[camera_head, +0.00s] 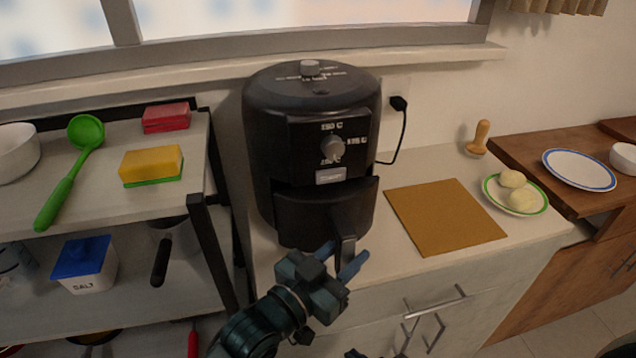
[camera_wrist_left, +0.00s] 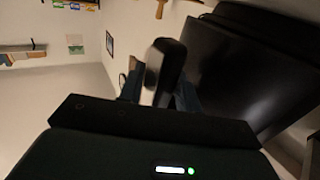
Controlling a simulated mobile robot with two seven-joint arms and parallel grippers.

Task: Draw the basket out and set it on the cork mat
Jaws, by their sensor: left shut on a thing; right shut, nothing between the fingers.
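The black air fryer (camera_head: 312,100) stands on the counter, with its basket (camera_head: 318,212) in its lower front. The basket front seems to stick out a little; I cannot tell how far. My left gripper (camera_head: 340,264) is shut on the basket handle (camera_head: 346,248). In the left wrist view the handle (camera_wrist_left: 167,68) rises between the fingers, beside a large dark surface. The cork mat (camera_head: 445,216) lies flat and bare on the counter, right of the fryer. Only a small dark tip of my right gripper (camera_head: 356,354) shows at the bottom edge; it is shut and empty.
A green-rimmed plate (camera_head: 542,204) with pale round pieces and a wooden tool (camera_head: 479,138) stand right of the mat. A shelf rack (camera_head: 200,200) with sponges and a ladle is close on the left. A black cord (camera_head: 402,133) runs behind the fryer.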

